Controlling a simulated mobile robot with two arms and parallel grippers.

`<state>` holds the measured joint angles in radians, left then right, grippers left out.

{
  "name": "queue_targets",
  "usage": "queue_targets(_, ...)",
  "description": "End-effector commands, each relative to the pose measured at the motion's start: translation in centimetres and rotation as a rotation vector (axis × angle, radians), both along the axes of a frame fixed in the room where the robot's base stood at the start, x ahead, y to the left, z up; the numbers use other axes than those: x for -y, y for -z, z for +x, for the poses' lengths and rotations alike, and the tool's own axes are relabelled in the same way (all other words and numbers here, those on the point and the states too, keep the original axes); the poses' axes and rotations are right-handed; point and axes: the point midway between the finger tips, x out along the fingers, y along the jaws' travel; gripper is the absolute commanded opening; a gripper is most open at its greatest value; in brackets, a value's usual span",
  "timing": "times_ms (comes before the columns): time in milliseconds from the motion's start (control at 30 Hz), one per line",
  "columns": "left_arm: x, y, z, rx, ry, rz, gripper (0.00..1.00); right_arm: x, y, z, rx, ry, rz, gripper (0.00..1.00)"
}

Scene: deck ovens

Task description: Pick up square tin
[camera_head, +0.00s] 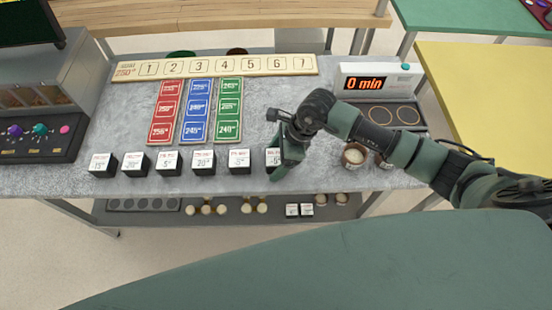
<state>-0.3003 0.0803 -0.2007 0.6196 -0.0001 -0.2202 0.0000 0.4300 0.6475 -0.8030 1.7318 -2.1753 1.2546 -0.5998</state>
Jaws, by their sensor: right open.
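I cannot make out for certain which thing is the square tin. A row of several black square blocks with white labelled tops stands along the front of the grey table; the leftmost is a black block (103,165). My right gripper (287,160) is open and points down at the right end of this row. It overlaps the last black block (272,157) and partly hides it; I cannot tell if they touch. On the lower shelf are two small dark blocks with white tops (299,211). My left gripper is not in view.
Round brown-rimmed tins (354,156) stand right of my gripper, below my forearm. A timer panel (378,83) reads "0 min". A numbered board (215,66) and coloured cards (196,110) lie behind the row. An oven (40,105) stands at left. Round pieces lie on the lower shelf.

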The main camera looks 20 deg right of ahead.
Motion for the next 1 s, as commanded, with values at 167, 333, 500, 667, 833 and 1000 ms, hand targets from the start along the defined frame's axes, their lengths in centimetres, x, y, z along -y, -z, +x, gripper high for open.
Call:
queue_targets(167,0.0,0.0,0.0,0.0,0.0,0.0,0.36,0.0,0.0,0.0,0.0,0.0,0.0,0.38)
queue_targets(333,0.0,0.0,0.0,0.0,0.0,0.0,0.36,0.0,-0.1,0.1,0.001,0.0,0.001,0.03)
queue_targets(500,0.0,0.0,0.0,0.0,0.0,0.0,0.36,0.0,-0.2,0.1,0.001,0.0,0.002,0.03)
queue_targets(667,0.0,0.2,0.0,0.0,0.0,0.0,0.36,0.0,-0.8,0.1,0.004,0.0,0.001,0.03)
queue_targets(833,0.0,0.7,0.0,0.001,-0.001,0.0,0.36,0.0,-2.8,0.2,0.006,-0.001,0.001,0.03)
queue_targets(1000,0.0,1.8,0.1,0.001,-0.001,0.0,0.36,0.0,-6.8,0.3,0.01,-0.002,0.001,0.03)
